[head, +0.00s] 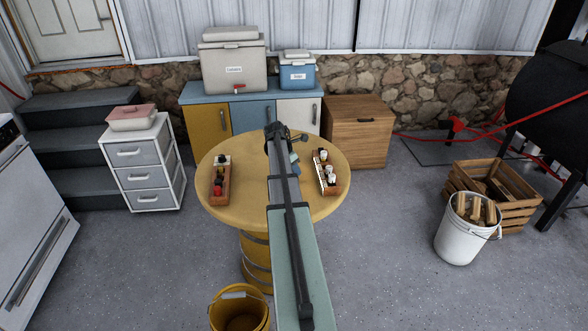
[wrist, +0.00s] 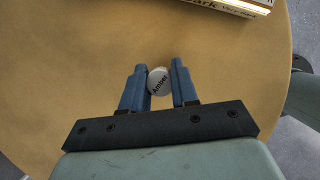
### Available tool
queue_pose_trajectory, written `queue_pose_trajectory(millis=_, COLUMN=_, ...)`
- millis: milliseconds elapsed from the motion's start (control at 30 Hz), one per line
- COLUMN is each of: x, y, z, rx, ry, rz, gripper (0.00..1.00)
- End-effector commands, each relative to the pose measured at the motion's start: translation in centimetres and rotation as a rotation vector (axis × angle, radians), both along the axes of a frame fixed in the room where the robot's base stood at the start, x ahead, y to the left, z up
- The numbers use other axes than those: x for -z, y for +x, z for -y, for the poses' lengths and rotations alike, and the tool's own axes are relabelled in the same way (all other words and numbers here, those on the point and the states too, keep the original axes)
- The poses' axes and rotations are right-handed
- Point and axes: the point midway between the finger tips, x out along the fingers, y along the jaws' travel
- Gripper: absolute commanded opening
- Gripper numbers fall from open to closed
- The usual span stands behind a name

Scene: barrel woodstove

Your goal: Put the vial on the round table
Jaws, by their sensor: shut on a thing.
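The yellow round table (head: 245,160) fills most of the wrist view behind the vial. In the head view my arm reaches over the table, and a blue part of my gripper (head: 294,159) shows just right of the arm. The vial is hidden there. I cannot tell whether its base touches the table top.
A wooden rack with dark and red-topped bottles (head: 220,182) stands on the table's left. Another rack with white-capped bottles (head: 326,172) stands on its right, close to my gripper. Bare table lies between them. A yellow bucket (head: 240,310) stands on the floor in front.

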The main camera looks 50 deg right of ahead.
Motion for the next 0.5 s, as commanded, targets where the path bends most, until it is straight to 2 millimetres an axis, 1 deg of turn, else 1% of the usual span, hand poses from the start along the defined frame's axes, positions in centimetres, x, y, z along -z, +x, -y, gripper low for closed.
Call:
queue_pose_trajectory(millis=400, x=0.43, y=0.00, z=0.00, rx=0.000, ry=0.000, rz=0.000, gripper=0.00)
queue_pose_trajectory(millis=433, x=0.39, y=-0.01, z=0.00, rx=0.000, ry=0.000, rz=0.000, gripper=0.31)
queue_pose_trajectory(millis=500, x=0.38, y=0.00, z=0.01, rx=0.000, ry=0.000, rz=0.000, gripper=0.38)
